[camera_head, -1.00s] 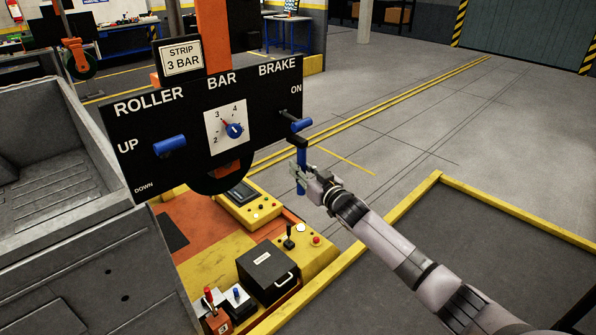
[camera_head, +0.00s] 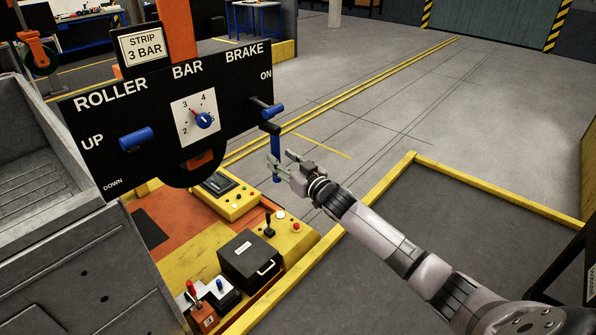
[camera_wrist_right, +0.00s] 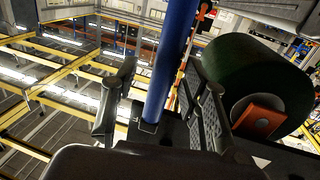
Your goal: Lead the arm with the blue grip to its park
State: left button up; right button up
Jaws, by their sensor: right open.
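The upright blue grip (camera_head: 276,172) hangs from a short black piece (camera_head: 269,128) just below the BRAKE end of the black panel (camera_head: 230,122). My right gripper (camera_head: 281,160) is open at the blue grip, with its fingers spread. In the right wrist view the blue grip (camera_wrist_right: 168,60) is a thick blue bar running between the two fingers of my open gripper (camera_wrist_right: 161,75). Gaps show on both sides of the bar there. The rest of the arm carrying the grip is mostly hidden behind the panel. My left gripper is not in view.
The panel has a blue BRAKE handle (camera_head: 272,111) near ON, a BAR dial (camera_head: 203,121) and a blue ROLLER handle (camera_head: 135,139). Below stand a yellow control box (camera_head: 240,207) and a black box (camera_head: 250,258). Open floor (camera_head: 390,110) lies behind and right.

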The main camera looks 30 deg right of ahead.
jog(key=s+d, duration=0.1)
jog(key=s, duration=0.8)
jog(key=shift+d, duration=0.25)
jog(key=shift+w, duration=0.1)
jog(key=s+d+f+g+h+b, duration=0.1)
jog(key=s+f+g, duration=0.3)
jog(key=f, duration=0.9)
jog(key=s+f+m+g+h, duration=0.1)
jog(key=s+f, duration=0.5)
jog(key=f, duration=0.8)
jog(key=s+d+f+g+h+b, duration=0.1)
jog(key=s+f+g, duration=0.3)
jog(key=f, duration=0.9)
jog(key=s+a+f+g+b, duration=0.1)
jog(key=s+a+f+g, duration=0.3)
jog(key=s+f, duration=1.4)
jog(key=s+a+f+g, duration=0.1)
jog(key=s+a+f, duration=0.1)
jog(key=s, duration=0.5)
jog(key=s+a+f+n+g, duration=0.1)
jog(key=s+a+f, duration=0.1)
jog(key=s, duration=0.6)
jog(key=s+a+f+g, duration=0.1)
jog(key=s+a, duration=0.3)
jog(key=s, duration=0.3)
jog(key=shift+s+a+f+n+g+b, duration=0.3)
jog(key=shift+s+a+f+g+b, duration=0.05)
jog(key=shift+f+g+b, duration=0.05)
